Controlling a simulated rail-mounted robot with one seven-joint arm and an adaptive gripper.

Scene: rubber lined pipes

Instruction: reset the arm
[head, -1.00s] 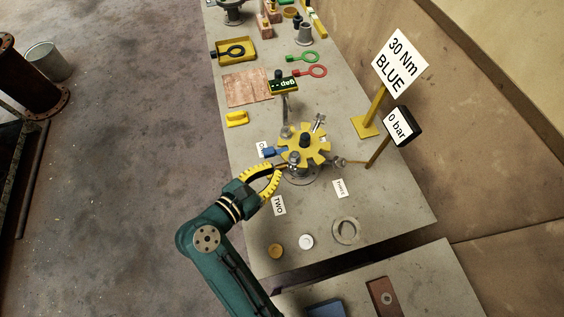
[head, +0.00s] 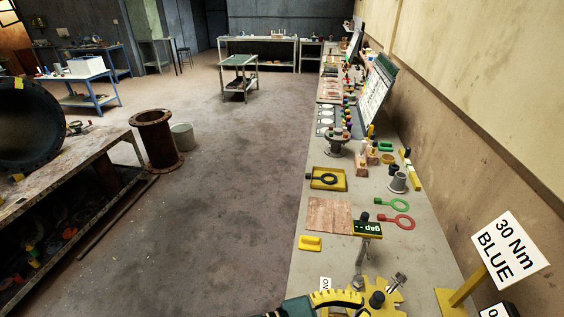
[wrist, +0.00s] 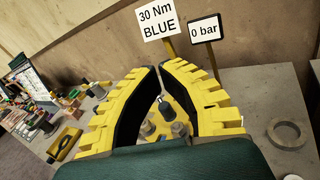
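My gripper (wrist: 160,70) has two fingers with ridged yellow backs and black inner faces. In the wrist view their tips lean close together with a narrow gap, and nothing is seen held. Beyond the fingers is a yellow toothed flange (wrist: 178,108) with grey bolts and a dark central knob (wrist: 158,94). In the head view my gripper (head: 362,302) is at the bottom edge, beside the yellow flange (head: 390,296), whose lower part is cut off. I cannot tell whether they touch. Most of my arm is out of this view.
The "30 Nm BLUE" sign (head: 506,250) stands right of the flange, with the "0 bar" sign (wrist: 205,29) beside it. The "gap" display (head: 367,228) is just behind. Tools and a yellow tray (head: 343,185) lie farther along the bench.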

